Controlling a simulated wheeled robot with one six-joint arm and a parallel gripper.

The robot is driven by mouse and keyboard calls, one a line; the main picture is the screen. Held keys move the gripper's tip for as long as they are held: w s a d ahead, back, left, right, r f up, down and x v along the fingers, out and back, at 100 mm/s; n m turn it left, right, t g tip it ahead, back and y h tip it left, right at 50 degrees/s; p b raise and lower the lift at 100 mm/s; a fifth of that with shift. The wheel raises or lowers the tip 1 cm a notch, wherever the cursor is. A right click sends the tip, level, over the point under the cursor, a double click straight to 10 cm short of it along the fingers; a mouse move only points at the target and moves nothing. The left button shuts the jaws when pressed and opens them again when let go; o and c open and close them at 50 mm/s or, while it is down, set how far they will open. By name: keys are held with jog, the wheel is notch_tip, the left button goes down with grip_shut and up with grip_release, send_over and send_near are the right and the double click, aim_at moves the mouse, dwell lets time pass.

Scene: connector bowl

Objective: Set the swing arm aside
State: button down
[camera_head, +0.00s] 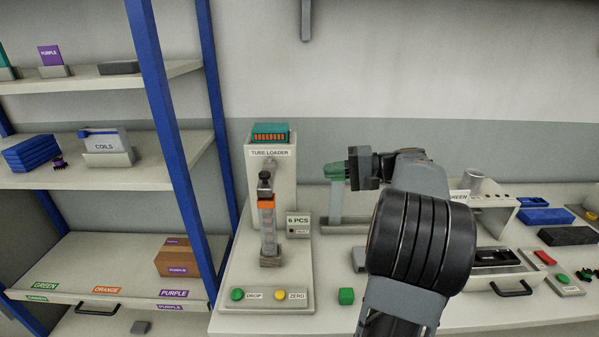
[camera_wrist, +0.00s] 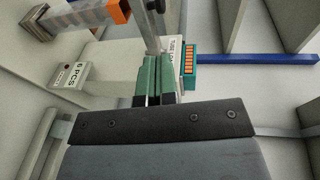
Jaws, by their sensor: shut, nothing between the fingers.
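The tube loader (camera_head: 256,143) stands left of centre in the head view. A short grey arm with a dark end (camera_head: 265,182), which looks like the swing arm, sits over the top of the clear tube with the orange collar (camera_head: 267,203). In the wrist view a grey rod (camera_wrist: 153,35) with a dark end runs up beyond my fingertips; it appears to be the same arm. My gripper (camera_head: 327,171) is right of the loader, pointing left, its green fingers shut and empty. The fingers (camera_wrist: 158,62) show together in the wrist view. Whether they touch the rod is unclear.
A "6 PCS" display (camera_head: 298,225) stands beside the tube. Green (camera_head: 238,294) and yellow (camera_head: 280,295) buttons and a green block (camera_head: 346,296) are in front. A blue-framed shelf (camera_head: 165,130) borders the left.

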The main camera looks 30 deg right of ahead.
jog(key=p, duration=0.3)
send_near(267, 173)
jog(key=f+x, duration=0.1)
jog(key=x, duration=0.4)
jog(key=shift+x, duration=0.8)
jog(key=shift+a+r, duration=0.1)
